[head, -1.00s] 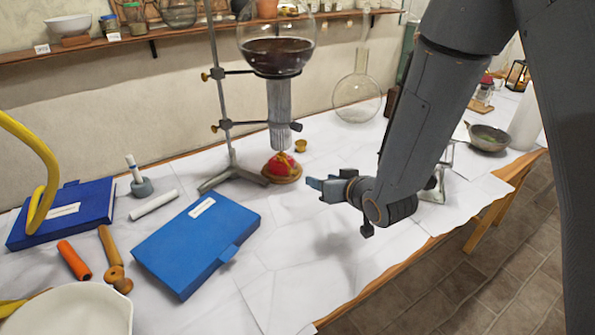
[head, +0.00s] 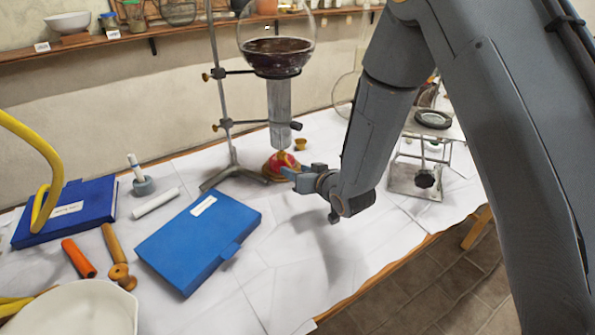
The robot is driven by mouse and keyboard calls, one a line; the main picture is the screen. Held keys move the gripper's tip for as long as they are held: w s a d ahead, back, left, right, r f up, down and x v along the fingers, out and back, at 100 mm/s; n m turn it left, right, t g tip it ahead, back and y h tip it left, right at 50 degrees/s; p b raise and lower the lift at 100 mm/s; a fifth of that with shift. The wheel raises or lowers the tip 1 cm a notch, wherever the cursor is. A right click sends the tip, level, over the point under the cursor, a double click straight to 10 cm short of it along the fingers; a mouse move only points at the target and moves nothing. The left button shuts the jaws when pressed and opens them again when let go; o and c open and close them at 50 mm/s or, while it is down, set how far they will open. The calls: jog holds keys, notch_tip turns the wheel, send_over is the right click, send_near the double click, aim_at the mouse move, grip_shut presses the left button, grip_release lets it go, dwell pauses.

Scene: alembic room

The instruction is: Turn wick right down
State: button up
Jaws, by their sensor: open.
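A grey ribbed column (head: 280,110) hangs between the flask and the burner. My gripper (head: 290,173) is open, with its fingertips at the burner's right side in the picture. Whether they touch it or what lies between them I cannot tell. The wick knob is not clearly visible; the gripper may hide it.
A blue book (head: 200,238) lies in front of the stand, and another blue book (head: 68,212) lies at left. A small brass cup (head: 300,144) is behind my gripper. A metal lab jack (head: 417,180) stands at right. The table's front middle is clear.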

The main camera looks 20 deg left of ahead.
jog(key=shift+c, duration=0.5)
jog(key=c, duration=1)
jog(key=shift+o, duration=0.2)
jog(key=shift+d, duration=0.1)
jog(key=m+y, duration=0.1)
jog(key=m+g+b, duration=0.1)
jog(key=m+y, duration=0.1)
jog(key=m, duration=0.1)
jog(key=shift+w+d+f+y+b, duration=0.3)
jog(key=shift+b, duration=0.1)
jog(key=m+y, duration=0.1)
jog(key=m+b, duration=0.1)
jog(key=m, duration=0.1)
jog(key=m+y, duration=0.1)
jog(key=m, duration=0.1)
jog(key=shift+w+d+f+g+y+b, duration=0.1)
jog(key=shift+f+g+y+b, duration=0.2)
jog(key=shift+g, duration=0.1)
